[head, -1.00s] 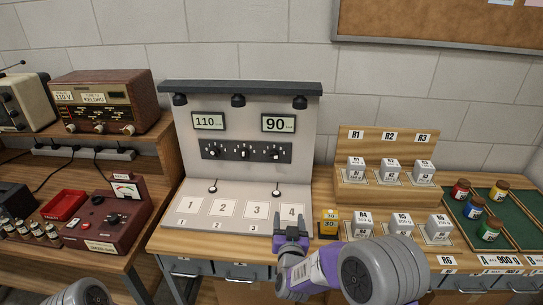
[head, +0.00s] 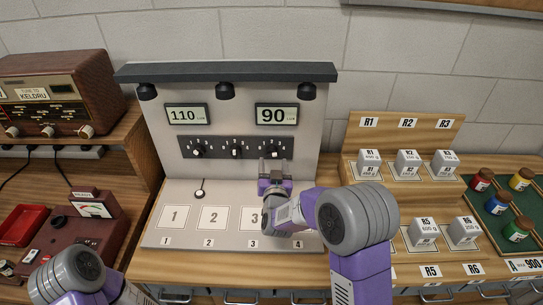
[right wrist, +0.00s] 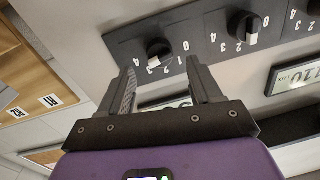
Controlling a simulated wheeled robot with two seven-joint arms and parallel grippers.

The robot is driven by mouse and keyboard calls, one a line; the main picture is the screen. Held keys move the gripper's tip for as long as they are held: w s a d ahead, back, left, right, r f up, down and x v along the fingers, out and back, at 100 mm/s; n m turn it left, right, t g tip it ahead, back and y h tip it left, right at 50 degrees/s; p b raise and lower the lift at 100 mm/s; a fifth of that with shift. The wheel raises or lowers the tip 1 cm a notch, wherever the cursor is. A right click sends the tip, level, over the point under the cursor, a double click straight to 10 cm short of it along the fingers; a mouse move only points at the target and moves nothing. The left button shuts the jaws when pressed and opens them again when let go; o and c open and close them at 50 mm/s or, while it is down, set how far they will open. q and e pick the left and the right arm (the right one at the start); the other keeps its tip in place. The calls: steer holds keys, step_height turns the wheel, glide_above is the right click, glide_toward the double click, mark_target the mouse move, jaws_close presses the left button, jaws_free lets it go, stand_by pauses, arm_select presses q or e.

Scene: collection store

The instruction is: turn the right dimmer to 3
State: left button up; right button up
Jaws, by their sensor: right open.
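A dark strip with three black dimmer knobs runs across the grey panel (head: 310,150). The right dimmer (right wrist: 158,48) is the leftmost knob in the right wrist view, with a printed number scale around it. Its setting I cannot read for certain. In the head view my right gripper (head: 272,164) covers part of the area just below this dimmer. In the right wrist view the right gripper (right wrist: 163,75) is open and empty, its fingertips just short of the knob, on either side of it. My left gripper is out of view; only part of that arm shows.
The middle dimmer (head: 236,149) and left dimmer (head: 197,150) sit beside it. Displays above read 110 (head: 186,115) and 90 (head: 277,116). A lamp hood (head: 225,72) overhangs the panel. A wooden stand of weight blocks (head: 405,130) is at right; a radio (head: 55,90) is at left.

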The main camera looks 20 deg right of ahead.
mark_target(272, 156)
steer(key=shift+x, duration=2)
steer(key=shift+c, duration=0.3)
steer(key=c, duration=1)
